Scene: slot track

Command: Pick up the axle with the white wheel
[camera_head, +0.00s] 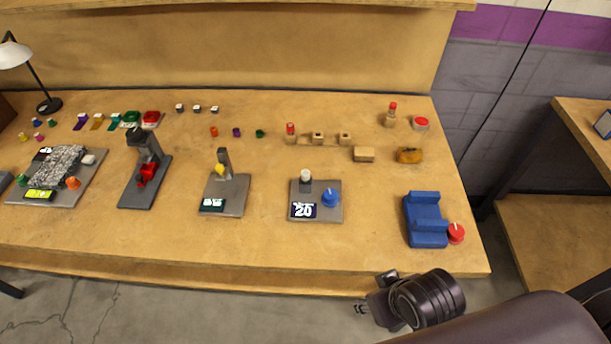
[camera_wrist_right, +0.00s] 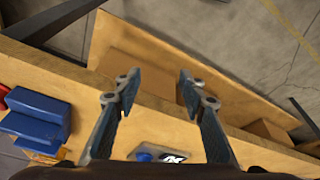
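I cannot make out with certainty which thing is the axle with the white wheel. A small white round piece (camera_head: 305,176) stands on a grey base (camera_head: 332,214) with a blue knob and a display reading 20. Another small white piece (camera_head: 89,159) lies on the grey base at the far left. My right gripper (camera_head: 372,292) is in front of the table's front edge, apart from all the objects. In the right wrist view its two fingers (camera_wrist_right: 158,95) are spread with nothing between them. My left gripper is not in view.
A blue stepped block (camera_head: 424,217) and a red knob (camera_head: 456,232) stand at the table's right end. Other grey-based devices (camera_head: 228,190) stand to the left. Small coloured pieces and wooden blocks (camera_head: 364,154) line the back. The table's (camera_head: 270,248) front strip is clear.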

